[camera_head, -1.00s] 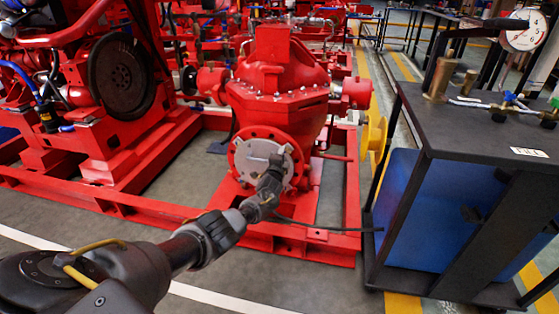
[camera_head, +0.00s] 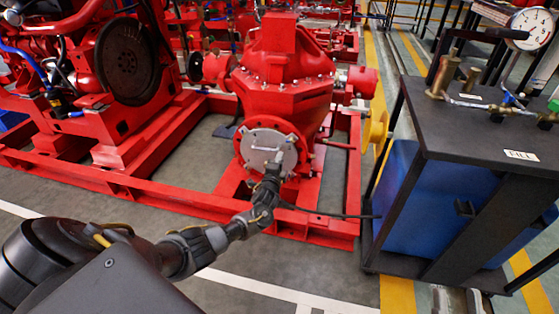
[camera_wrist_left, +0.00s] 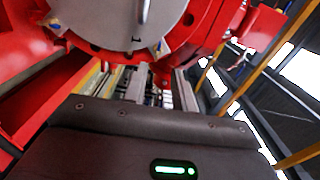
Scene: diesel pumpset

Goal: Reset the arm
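My left arm reaches in from the bottom left of the head view. My left gripper (camera_head: 271,172) is in front of the round grey cover plate (camera_head: 262,139) on the red pump (camera_head: 282,88), overlapping its lower right in the picture. The gripper is too small and dark to show whether its fingers are open or shut, or whether they touch the plate. In the left wrist view the grey plate (camera_wrist_left: 112,22) with its bar handle (camera_wrist_left: 144,10) is at the top, beyond the dark gripper housing; no fingers show. My right gripper is in neither view.
A black cart (camera_head: 463,135) with a blue tank (camera_head: 436,209), brass fittings and a pressure gauge (camera_head: 530,28) stands at the right. The red base frame (camera_head: 150,203) runs under the pump and the engine (camera_head: 125,65). The grey floor (camera_head: 300,270) in front is clear.

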